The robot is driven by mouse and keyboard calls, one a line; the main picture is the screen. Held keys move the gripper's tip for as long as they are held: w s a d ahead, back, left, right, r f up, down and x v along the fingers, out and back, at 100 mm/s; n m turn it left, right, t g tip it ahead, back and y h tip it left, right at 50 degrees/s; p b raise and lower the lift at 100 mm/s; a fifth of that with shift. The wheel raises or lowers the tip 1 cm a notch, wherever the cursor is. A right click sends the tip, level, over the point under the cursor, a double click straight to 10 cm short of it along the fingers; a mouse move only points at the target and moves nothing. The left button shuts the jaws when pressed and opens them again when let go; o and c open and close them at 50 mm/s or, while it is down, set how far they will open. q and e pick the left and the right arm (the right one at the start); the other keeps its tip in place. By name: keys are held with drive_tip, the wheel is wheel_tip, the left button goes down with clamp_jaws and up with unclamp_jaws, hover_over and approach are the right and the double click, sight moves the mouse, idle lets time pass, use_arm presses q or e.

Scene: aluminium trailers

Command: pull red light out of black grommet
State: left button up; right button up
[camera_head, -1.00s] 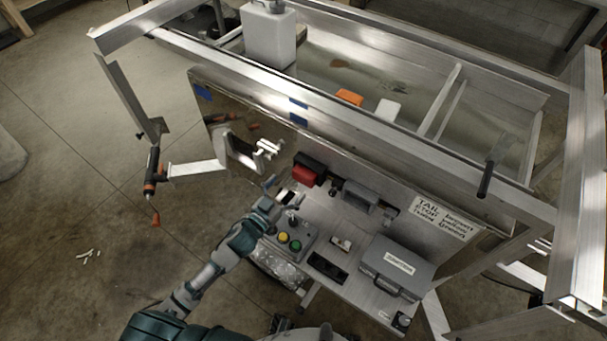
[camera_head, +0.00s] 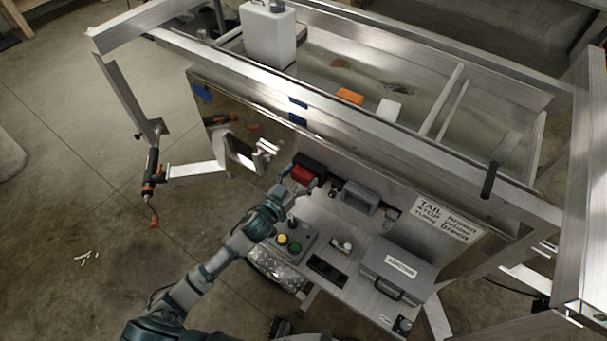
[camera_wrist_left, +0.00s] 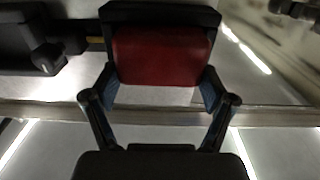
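The red light (camera_head: 301,174) sits in the black grommet (camera_head: 313,163) at the back left of the metal shelf, against the panel. In the left wrist view the red light (camera_wrist_left: 161,57) fills the upper middle, with the black grommet (camera_wrist_left: 160,13) around its top and sides. My left gripper (camera_head: 290,188) is right at the front of the light. In the left wrist view its two fingers (camera_wrist_left: 160,92) are spread, one at each lower side of the red face. Whether they touch it I cannot tell. My right gripper is not in view.
A control box with green and yellow buttons (camera_head: 290,243) stands just in front of the gripper. A grey box (camera_head: 361,196) is right of the light, and a grey case (camera_head: 397,268) lies farther right. A bent aluminium bracket (camera_head: 240,152) is to the left.

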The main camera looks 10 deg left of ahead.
sight(300, 177)
use_arm(q)
drive_tip(key=shift+r, duration=0.15)
drive_tip(key=shift+c, duration=1.4)
drive_tip(key=shift+d, duration=0.25)
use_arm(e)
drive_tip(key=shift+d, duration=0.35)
use_arm(q)
drive_tip(key=shift+a, duration=0.15)
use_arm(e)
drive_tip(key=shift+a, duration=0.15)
use_arm(q)
drive_tip(key=shift+a, duration=0.1)
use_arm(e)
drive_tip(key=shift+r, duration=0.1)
use_arm(q)
drive_tip(key=shift+p+v, duration=0.8)
drive_tip(key=shift+v, duration=1.25)
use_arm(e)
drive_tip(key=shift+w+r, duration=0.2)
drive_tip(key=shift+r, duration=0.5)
use_arm(q)
drive_tip(key=shift+s, duration=0.1)
